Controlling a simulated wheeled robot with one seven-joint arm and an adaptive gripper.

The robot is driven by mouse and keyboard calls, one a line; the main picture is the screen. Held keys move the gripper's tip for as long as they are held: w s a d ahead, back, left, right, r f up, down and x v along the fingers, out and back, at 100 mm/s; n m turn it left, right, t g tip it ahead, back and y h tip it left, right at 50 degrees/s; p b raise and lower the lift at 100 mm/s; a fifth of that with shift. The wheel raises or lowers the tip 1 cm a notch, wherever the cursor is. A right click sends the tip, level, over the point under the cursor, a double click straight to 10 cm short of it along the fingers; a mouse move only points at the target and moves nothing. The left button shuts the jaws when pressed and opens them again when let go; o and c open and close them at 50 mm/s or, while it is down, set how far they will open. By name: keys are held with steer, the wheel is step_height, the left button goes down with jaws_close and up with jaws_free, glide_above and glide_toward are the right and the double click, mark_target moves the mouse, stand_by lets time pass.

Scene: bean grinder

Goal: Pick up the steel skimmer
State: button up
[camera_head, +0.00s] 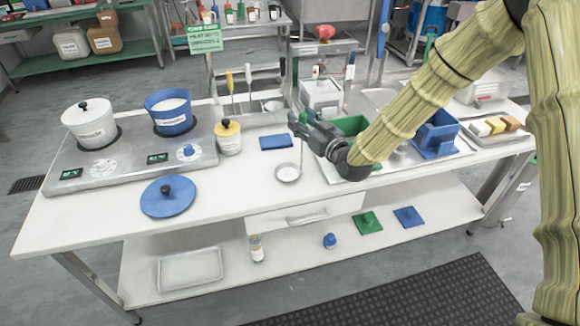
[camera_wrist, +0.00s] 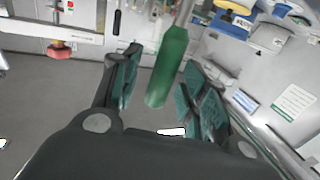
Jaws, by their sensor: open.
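The steel skimmer has a round shallow steel head (camera_head: 288,173) low over the white table, and a thin shaft rising steeply from it to my gripper. I cannot tell whether the head touches the table. My gripper (camera_head: 297,124) is open at the upper end of the skimmer. In the wrist view, the skimmer's green handle (camera_wrist: 168,65) stands between the two green-padded fingers of my gripper (camera_wrist: 161,62), with a visible gap on either side. In the head view, my gripper hides the handle.
A blue flat block (camera_head: 276,142) and a yellow-lidded pot (camera_head: 228,138) lie to the left. A rack with hanging tools (camera_head: 248,88) stands behind. A green container (camera_head: 350,126) and a blue bin (camera_head: 435,135) are to the right. The table's front edge is close to the skimmer head.

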jaws_close()
